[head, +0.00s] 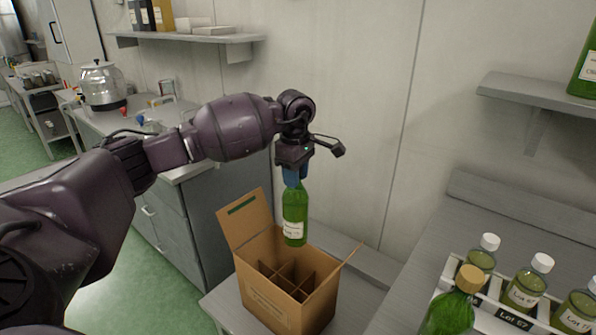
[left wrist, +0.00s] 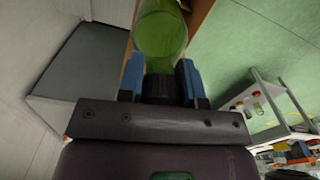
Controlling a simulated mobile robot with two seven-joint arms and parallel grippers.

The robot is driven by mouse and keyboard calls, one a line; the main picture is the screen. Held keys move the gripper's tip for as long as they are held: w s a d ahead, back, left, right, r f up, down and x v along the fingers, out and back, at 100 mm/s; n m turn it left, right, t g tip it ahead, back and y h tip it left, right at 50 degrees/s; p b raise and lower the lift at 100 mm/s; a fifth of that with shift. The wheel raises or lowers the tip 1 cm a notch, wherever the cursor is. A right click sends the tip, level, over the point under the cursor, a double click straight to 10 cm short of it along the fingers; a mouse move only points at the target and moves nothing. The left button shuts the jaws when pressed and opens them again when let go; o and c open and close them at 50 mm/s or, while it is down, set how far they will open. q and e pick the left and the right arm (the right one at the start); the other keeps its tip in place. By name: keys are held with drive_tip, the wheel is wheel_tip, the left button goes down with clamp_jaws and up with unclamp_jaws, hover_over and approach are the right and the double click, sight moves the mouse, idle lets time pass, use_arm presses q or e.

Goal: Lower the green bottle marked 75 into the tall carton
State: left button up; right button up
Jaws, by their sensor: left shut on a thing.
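A green bottle (head: 294,214) with a white label hangs upright from my left gripper (head: 295,175). The label's marking is too small to read. The blue fingers of my left gripper are shut on the bottle's neck; in the left wrist view the fingers (left wrist: 160,85) flank the dark neck and the green bottle (left wrist: 160,32) extends beyond. The tall carton (head: 262,299) stands open below, with flaps up and cardboard dividers inside. The bottle's base is above the carton's back part, near its rear rim. My right gripper is not in view.
A white rack (head: 490,316) with several capped bottles stands at the lower right, beside a green bottle with a tan cap (head: 451,312). A wall shelf (head: 530,91) holds another green bottle. A grey cabinet (head: 225,215) and counter with a metal urn (head: 102,86) stand behind left.

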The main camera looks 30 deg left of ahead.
sight(296, 193)
use_arm(q)
drive_tip(key=shift+f, duration=0.85)
drive_tip(key=shift+f+b, duration=0.35)
drive_tip(key=shift+f, duration=0.35)
wheel_tip(296, 193, down, 2)
drive_tip(key=shift+f+b, duration=0.1)
drive_tip(key=shift+b, duration=0.4)
drive_tip(key=shift+f+b, duration=1.2)
drive_tip(key=shift+f, duration=2.35)
drive_tip(key=shift+f+b, duration=0.6)
drive_tip(key=shift+f, duration=1.2)
drive_tip(key=shift+f+b, duration=0.55)
drive_tip(key=shift+f, duration=0.9)
wheel_tip(296, 193, down, 2)
drive_tip(key=shift+f+b, duration=0.1)
drive_tip(key=shift+b, duration=0.35)
wheel_tip(296, 193, down, 2)
drive_tip(key=shift+f+b, duration=0.1)
drive_tip(key=shift+b, duration=0.35)
drive_tip(key=shift+w+f+b, duration=0.1)
drive_tip(key=shift+f+b, duration=0.95)
drive_tip(key=shift+f, duration=1.45)
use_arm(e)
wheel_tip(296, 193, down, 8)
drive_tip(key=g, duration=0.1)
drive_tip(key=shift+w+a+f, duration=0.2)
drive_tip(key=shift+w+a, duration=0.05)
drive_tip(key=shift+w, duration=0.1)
